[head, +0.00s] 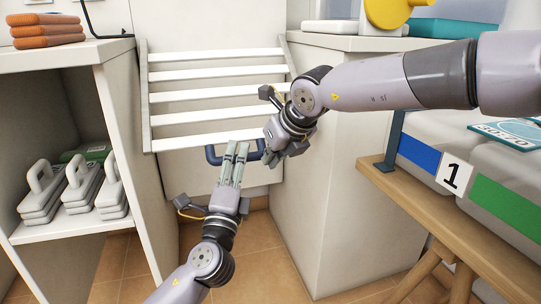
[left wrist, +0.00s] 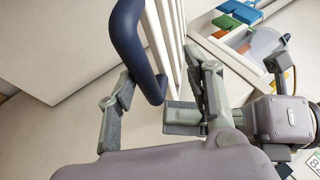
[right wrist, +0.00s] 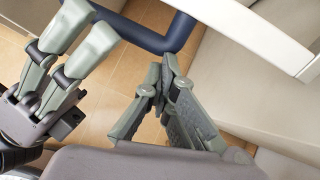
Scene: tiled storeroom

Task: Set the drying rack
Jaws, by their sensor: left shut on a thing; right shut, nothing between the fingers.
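The drying rack (head: 215,76) has several white slats in a pale frame and hangs sloped between two cabinets. A dark blue handle (head: 213,156) sits at its lower edge; it also shows in the left wrist view (left wrist: 128,28) and the right wrist view (right wrist: 135,33). My left gripper (head: 237,148) is shut on the handle, whose bar runs between its fingers in the left wrist view. My right gripper (head: 279,154) is at the handle's right end, shut and empty. In the right wrist view its fingertips (right wrist: 166,72) meet just below the bar; whether they touch it is unclear.
The left cabinet (head: 70,232) holds grey handled blocks (head: 108,190) on a shelf, with orange folded cloths (head: 47,30) on top. The right cabinet (head: 325,200) stands close beside the rack. A wooden bench (head: 425,215) with bins is at the right. Tiled floor lies below.

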